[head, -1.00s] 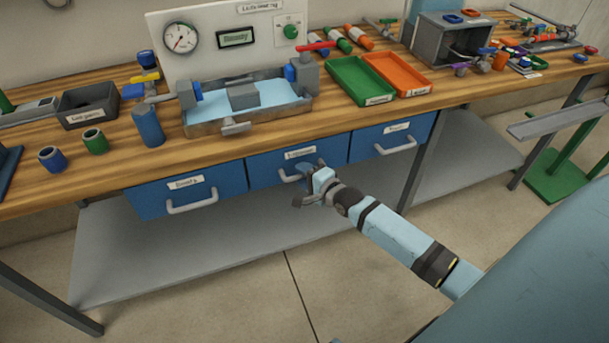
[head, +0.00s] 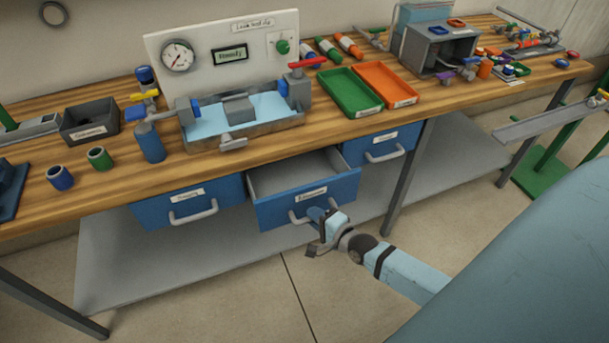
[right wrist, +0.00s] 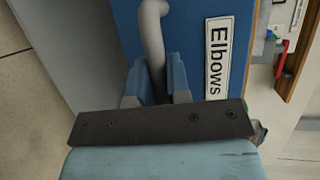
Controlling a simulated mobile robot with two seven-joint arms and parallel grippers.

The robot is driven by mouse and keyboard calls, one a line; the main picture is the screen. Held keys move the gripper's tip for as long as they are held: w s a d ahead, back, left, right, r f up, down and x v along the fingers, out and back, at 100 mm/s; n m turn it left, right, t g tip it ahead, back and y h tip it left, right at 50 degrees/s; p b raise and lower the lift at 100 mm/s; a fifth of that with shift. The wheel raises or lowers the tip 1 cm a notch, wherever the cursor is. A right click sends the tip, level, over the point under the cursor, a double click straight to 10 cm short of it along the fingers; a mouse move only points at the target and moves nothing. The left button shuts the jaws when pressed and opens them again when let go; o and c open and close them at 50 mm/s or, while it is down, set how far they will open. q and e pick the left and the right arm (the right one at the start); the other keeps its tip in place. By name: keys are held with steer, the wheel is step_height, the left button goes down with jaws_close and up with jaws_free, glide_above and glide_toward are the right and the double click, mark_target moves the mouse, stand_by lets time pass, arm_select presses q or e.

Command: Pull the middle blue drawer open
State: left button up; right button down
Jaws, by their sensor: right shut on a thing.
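The middle blue drawer (head: 335,188) under the workbench is pulled out, and its grey inside shows; it looks empty where visible. Its front carries a label, which reads "Elbows" in the right wrist view (right wrist: 217,57), and a grey bar handle (head: 298,217). My right gripper (head: 318,217) is at the right part of this handle. In the right wrist view my right gripper (right wrist: 160,80) has its two blue fingers on either side of the handle (right wrist: 154,30), shut on it. My left gripper is not in view.
Closed blue drawers flank it on the left (head: 165,209) and right (head: 365,150), each with a handle. A grey lower shelf (head: 130,260) lies below. The wooden bench top (head: 330,130) holds trays, a water basin and fittings. Floor in front is clear.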

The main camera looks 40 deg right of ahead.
steer(key=s+a+p, duration=0.3)
steer(key=s, duration=1)
steer(key=shift+p, duration=0.3)
steer(key=c, duration=1.1)
jaws_free()
steer(key=shift+s+a, duration=0.1)
